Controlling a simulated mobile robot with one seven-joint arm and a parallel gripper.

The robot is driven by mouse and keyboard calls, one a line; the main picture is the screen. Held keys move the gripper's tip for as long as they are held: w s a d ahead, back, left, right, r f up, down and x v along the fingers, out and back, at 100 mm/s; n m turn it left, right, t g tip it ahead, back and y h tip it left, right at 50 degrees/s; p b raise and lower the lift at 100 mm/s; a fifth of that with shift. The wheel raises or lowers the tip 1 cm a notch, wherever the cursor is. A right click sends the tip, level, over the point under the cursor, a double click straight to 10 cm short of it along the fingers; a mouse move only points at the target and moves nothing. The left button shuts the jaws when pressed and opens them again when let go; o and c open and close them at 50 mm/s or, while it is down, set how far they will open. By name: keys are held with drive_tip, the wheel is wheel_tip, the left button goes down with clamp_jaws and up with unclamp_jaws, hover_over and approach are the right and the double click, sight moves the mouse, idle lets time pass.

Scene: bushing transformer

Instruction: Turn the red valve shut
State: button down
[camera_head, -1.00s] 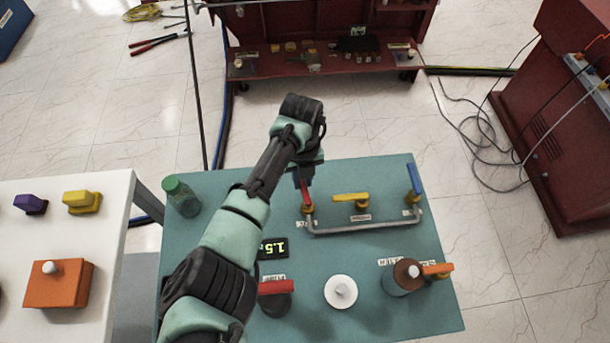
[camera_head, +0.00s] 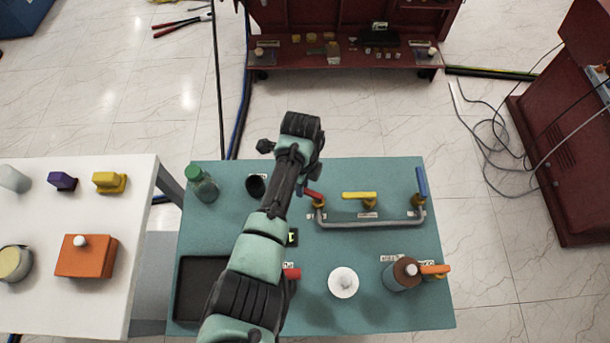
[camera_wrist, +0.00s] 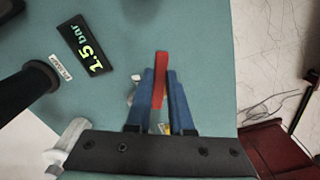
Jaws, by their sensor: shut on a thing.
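The red valve handle (camera_head: 313,196) sits at the left end of the grey pipe (camera_head: 365,223) on the teal table. It slants up and to the left in the head view. My gripper (camera_head: 304,187) is at its outer end, partly hidden by my wrist. In the wrist view, the blue fingers of my gripper (camera_wrist: 160,76) are shut on the red handle (camera_wrist: 161,61), whose tip stands out beyond them. The valve's body is mostly hidden there.
A yellow handle (camera_head: 359,196) and a blue handle (camera_head: 421,181) stand along the same pipe. Another red handle (camera_head: 291,273) lies partly behind my arm. A 1.5 bar display (camera_wrist: 87,45), a green-capped bottle (camera_head: 203,187) and an orange handle (camera_head: 434,269) are also on the table.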

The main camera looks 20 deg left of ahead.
drive_tip(key=shift+s+r+n+p, duration=0.1)
drive_tip(key=shift+s+n+p, duration=0.25)
drive_tip(key=shift+n, duration=0.5)
drive_tip(key=shift+s+n+p, duration=0.25)
drive_tip(key=shift+n+p, duration=0.15)
drive_tip(key=shift+n, duration=0.5)
drive_tip(key=shift+s+r+n+p, duration=0.1)
drive_tip(key=shift+s+n+p, duration=0.25)
drive_tip(key=shift+n, duration=0.5)
drive_tip(key=c, duration=0.8)
unclamp_jaws()
drive_tip(key=shift+d+f, duration=0.1)
wheel_tip(320, 180, up, 13)
drive_tip(key=b, duration=0.1)
